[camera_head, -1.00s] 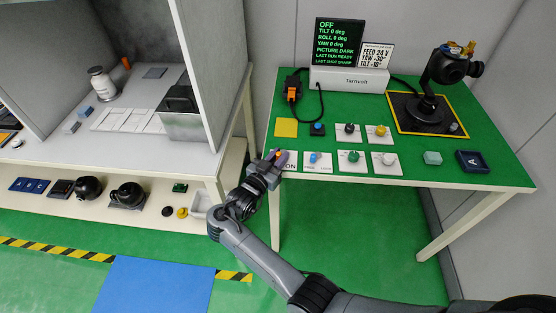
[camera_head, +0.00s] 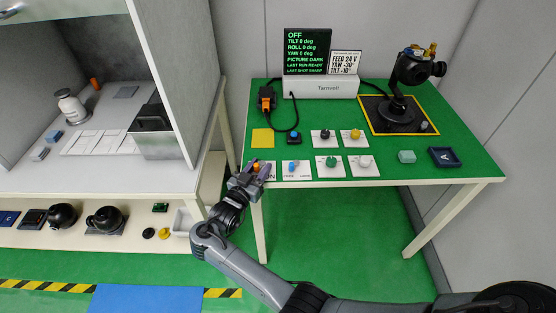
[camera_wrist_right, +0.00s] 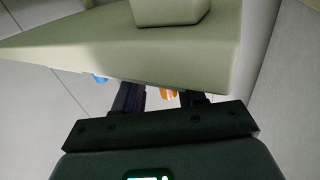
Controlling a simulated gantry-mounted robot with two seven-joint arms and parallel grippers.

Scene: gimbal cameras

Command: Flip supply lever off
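The supply lever (camera_head: 256,167) shows as a small orange piece on a white plate lettered "ON" (camera_head: 270,177), at the front left corner of the green table. My right gripper (camera_head: 254,173) is at that corner, with its fingers around the lever. In the right wrist view the two fingers stand apart, with the orange lever (camera_wrist_right: 168,93) between them, closer to the right finger. A clear gap shows on its left side. The lever's exact tilt is partly hidden by the gripper. My left gripper is out of view.
A blue switch (camera_head: 292,166) sits on the plate to the right, with several coloured knobs beyond. A screen (camera_head: 307,52) reading "OFF" stands on the white Ternvolt box (camera_head: 320,87). The table edge (camera_head: 400,183) is close under my right gripper.

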